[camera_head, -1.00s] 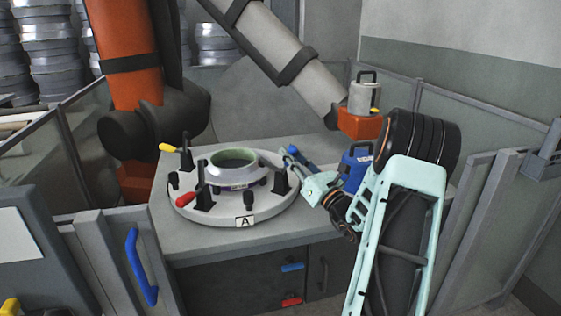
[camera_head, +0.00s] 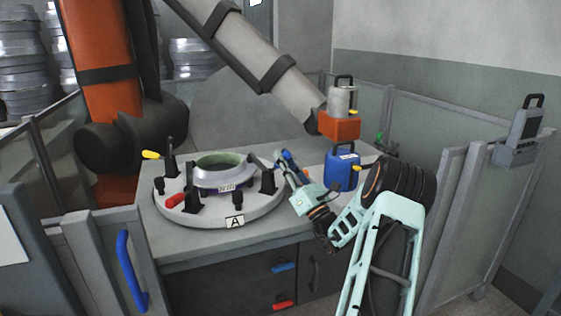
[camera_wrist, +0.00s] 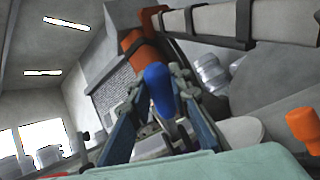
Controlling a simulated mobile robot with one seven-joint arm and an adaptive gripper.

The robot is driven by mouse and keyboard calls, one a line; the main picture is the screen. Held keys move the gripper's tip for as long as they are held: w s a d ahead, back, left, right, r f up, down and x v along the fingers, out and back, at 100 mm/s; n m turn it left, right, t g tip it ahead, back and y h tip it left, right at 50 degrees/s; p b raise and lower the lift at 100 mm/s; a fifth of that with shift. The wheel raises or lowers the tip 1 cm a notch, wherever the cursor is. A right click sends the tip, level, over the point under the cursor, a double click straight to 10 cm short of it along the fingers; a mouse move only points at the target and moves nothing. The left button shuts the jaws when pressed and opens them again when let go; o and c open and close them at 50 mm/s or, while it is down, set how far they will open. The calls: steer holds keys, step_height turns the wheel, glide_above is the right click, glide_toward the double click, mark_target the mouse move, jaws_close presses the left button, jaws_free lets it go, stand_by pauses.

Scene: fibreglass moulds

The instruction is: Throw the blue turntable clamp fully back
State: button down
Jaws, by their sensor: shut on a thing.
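The round grey turntable (camera_head: 205,218), with a label "A" on its front edge, sits on the bench. A pale ring-shaped mould (camera_head: 225,178) rests on it. The blue clamp handle (camera_head: 288,156) is at the turntable's right side. It also shows in the wrist view (camera_wrist: 160,88), between my two fingers. My gripper (camera_head: 284,164) comes in from the right and is shut on this handle; it also shows in the wrist view (camera_wrist: 162,78). My fingers hide the clamp's lower part in the head view.
A yellow-handled clamp (camera_head: 151,155) and a red-handled clamp (camera_head: 176,201) stand on the turntable's left. A large orange-and-grey robot arm (camera_head: 262,60) reaches above the bench.

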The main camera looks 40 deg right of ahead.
steer(key=shift+s+d+f+m+t, duration=0.2)
steer(key=shift+f+m+t, duration=0.05)
steer(key=shift+m+t, duration=0.15)
steer(key=shift+h+b, duration=0.3)
steer(key=shift+h, duration=0.1)
steer(key=c, duration=1.7)
jaws_free()
steer(key=shift+c, duration=0.2)
steer(key=shift+s, duration=0.1)
steer(key=v, duration=1.2)
steer(key=shift+a, duration=0.1)
